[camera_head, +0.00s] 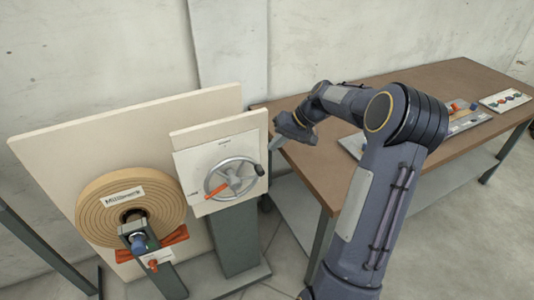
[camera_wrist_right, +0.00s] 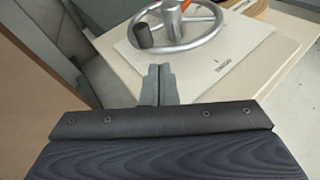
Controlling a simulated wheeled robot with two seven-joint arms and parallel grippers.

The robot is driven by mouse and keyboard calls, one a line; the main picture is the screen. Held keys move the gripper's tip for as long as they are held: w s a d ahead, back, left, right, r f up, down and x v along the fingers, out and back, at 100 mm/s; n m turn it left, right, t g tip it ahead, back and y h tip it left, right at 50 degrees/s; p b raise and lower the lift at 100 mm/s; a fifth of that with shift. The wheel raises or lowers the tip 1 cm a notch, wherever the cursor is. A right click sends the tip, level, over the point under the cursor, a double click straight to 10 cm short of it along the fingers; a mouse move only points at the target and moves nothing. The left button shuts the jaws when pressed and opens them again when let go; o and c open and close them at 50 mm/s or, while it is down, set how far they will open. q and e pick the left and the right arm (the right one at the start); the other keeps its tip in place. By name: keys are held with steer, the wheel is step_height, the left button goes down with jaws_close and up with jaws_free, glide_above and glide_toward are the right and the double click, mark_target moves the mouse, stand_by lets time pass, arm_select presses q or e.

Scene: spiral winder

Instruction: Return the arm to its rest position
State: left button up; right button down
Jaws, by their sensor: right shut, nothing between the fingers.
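My right arm comes in from the lower right in the head view. Its gripper (camera_head: 277,140) is shut and empty, just right of the panel with the handwheel (camera_head: 232,178). In the right wrist view the shut fingertips (camera_wrist_right: 155,75) point toward the panel, with the handwheel (camera_wrist_right: 178,28) and its dark knob beyond them. The fingers look apart from the wheel. The handwheel is silver with a dark knob (camera_head: 259,169) on its right rim and a red-orange handle or pointer at its lower left. My left gripper does not show.
A large tan spiral roll (camera_head: 100,212) labelled "Millimeters" is mounted on a pale board (camera_head: 60,150) at left. A brown table (camera_head: 440,82) stands behind my arm at right, with a tray of tools and a small card of coloured pieces (camera_head: 506,100). Grey floor lies open at lower right.

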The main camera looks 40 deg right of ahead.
steer(key=v, duration=0.5)
steer(key=shift+s+d+r, duration=0.15)
steer(key=shift+d+r, duration=0.05)
steer(key=shift+d, duration=0.1)
steer(key=s+a+r+n+h, duration=0.1)
steer(key=s+a+r, duration=0.1)
steer(key=s+a, duration=0.5)
steer(key=s+a+r+n, duration=0.1)
steer(key=s+a+r, duration=0.2)
steer(key=a, duration=0.8)
steer(key=s+a+f, duration=0.3)
steer(key=s+a, duration=0.1)
steer(key=s, duration=0.2)
steer(key=s+a+f+n, duration=0.1)
steer(key=s+a+f, duration=0.2)
steer(key=s+a, duration=0.2)
steer(key=shift+s+f+n+h, duration=0.3)
steer(key=shift+s+f, duration=0.1)
steer(key=shift+s, duration=0.25)
steer(key=shift+a, duration=0.15)
